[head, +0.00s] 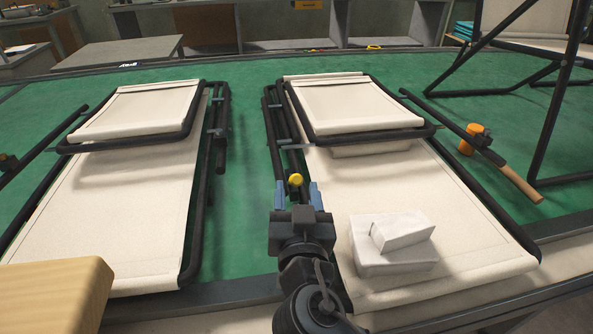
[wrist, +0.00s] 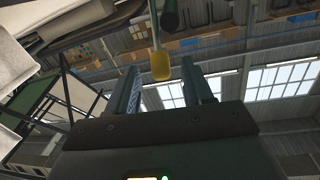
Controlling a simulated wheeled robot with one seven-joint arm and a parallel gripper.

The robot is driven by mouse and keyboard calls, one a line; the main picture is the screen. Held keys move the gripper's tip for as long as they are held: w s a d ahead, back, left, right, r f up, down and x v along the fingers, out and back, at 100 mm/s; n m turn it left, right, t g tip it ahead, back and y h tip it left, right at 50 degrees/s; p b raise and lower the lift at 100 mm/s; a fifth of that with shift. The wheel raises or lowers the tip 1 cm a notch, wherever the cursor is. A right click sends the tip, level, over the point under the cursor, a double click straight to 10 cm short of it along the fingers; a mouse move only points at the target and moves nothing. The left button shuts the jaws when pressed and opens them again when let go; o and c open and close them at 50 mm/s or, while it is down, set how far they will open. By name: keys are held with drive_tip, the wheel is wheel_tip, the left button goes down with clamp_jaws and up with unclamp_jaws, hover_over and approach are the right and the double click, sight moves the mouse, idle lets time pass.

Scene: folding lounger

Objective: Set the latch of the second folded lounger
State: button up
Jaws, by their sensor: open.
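The right-hand folded lounger (head: 450,215) has cream fabric on a black tube frame, with its upper panel (head: 350,104) folded flat over it. A latch lever with a yellow knob (head: 296,179) sticks out at its left rail. My gripper (head: 297,192) is open at that knob, one blue finger on each side. In the wrist view the yellow knob (wrist: 161,66) hangs on a thin rod between the tips of my gripper (wrist: 160,74). I cannot tell how deep the knob sits between the fingers.
Two stacked whitish blocks (head: 392,255) lie on the right lounger's fabric. Another folded lounger (head: 120,190) lies to the left. An orange-headed mallet (head: 467,139) rests at the right. A wooden block (head: 55,292) fills the lower left corner. Green tabletop (head: 245,185) is clear between the loungers.

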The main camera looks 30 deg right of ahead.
drive_tip(key=p+x, duration=0.1)
drive_tip(key=x, duration=0.5)
clamp_jaws()
idle(0.4)
